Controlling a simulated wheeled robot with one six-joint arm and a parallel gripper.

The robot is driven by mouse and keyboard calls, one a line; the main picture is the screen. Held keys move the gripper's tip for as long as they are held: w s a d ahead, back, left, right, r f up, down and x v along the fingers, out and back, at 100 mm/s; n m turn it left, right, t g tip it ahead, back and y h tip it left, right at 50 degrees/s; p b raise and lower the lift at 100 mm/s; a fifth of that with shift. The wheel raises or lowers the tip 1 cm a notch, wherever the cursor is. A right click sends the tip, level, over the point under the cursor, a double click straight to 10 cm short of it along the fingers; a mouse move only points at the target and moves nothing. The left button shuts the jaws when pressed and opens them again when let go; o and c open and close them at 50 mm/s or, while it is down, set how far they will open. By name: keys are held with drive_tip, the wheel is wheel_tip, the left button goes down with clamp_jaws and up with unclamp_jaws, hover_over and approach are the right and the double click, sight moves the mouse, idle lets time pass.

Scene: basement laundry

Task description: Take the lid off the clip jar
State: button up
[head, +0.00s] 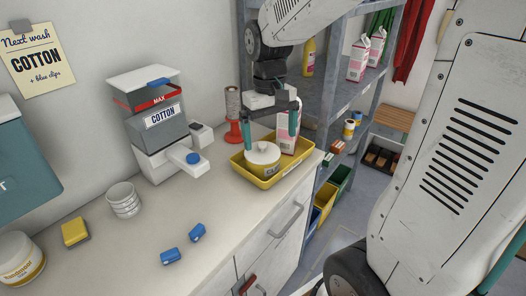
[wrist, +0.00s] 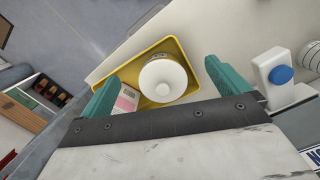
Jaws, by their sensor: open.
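The clip jar (head: 262,167) is a squat round white jar with a dark-lettered label, standing in a yellow tray (head: 237,163) on the counter. Its white lid (head: 263,152) with a small round knob is on it. In the wrist view the lid (wrist: 163,80) shows from above, between and beyond the fingertips. My gripper (head: 272,128) is above the jar, pointing down, with its teal fingers open and nothing between them. In the wrist view the gripper (wrist: 160,80) has one finger on each side of the lid, apart from it.
A pink and white carton (head: 288,130) stands in the tray right behind the jar. A red-based spindle (head: 233,115) and a COTTON dispenser (head: 160,120) stand to the left. Shelving (head: 340,75) is at the right.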

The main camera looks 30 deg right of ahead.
drive_tip(key=t, duration=0.1)
hover_over(262, 143)
drive_tip(key=shift+w+n, duration=0.1)
drive_tip(key=shift+n, duration=0.2)
wheel_tip(262, 143, down, 8)
drive_tip(key=shift+r, duration=0.2)
drive_tip(key=c, duration=0.7)
